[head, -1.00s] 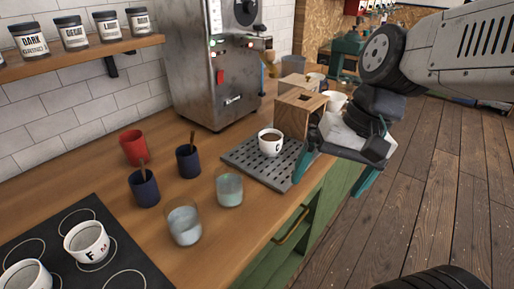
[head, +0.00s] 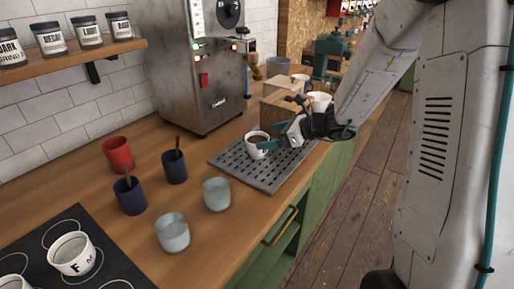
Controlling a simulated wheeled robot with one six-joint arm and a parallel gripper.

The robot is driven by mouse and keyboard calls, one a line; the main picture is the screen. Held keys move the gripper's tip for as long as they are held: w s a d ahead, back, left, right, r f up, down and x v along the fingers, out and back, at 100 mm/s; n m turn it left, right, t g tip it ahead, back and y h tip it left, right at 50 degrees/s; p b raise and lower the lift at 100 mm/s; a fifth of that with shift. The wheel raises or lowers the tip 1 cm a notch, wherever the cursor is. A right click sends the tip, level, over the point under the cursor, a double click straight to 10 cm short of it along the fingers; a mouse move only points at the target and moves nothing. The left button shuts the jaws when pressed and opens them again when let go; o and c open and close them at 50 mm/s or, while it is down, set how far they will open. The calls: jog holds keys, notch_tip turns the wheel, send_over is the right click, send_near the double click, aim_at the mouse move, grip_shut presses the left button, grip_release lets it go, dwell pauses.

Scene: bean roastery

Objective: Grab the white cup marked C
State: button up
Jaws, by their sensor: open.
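A white cup (head: 254,149) with dark contents stands upright on the grey slotted tray (head: 237,168) in the head view. Its printed mark is too small and partly covered to read for sure. My gripper (head: 272,142) is open at the cup's right side, with its teal fingers pointing left at the cup. One finger overlaps the cup in the picture. I cannot tell whether the fingers touch it or reach around it.
A wooden box (head: 284,108) stands right behind the cup, close to my gripper. A steel machine (head: 200,75) rises behind the tray. Two glasses (head: 216,194), dark blue cups (head: 130,196) and a red cup (head: 118,154) stand left. A white cup marked F (head: 71,254) is on a black mat.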

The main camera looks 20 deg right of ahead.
aim_at(247, 139)
jog(key=x, duration=0.6)
jog(key=shift+w+d+f, duration=0.1)
jog(key=c, duration=1.2)
jog(key=shift+c, duration=1.1)
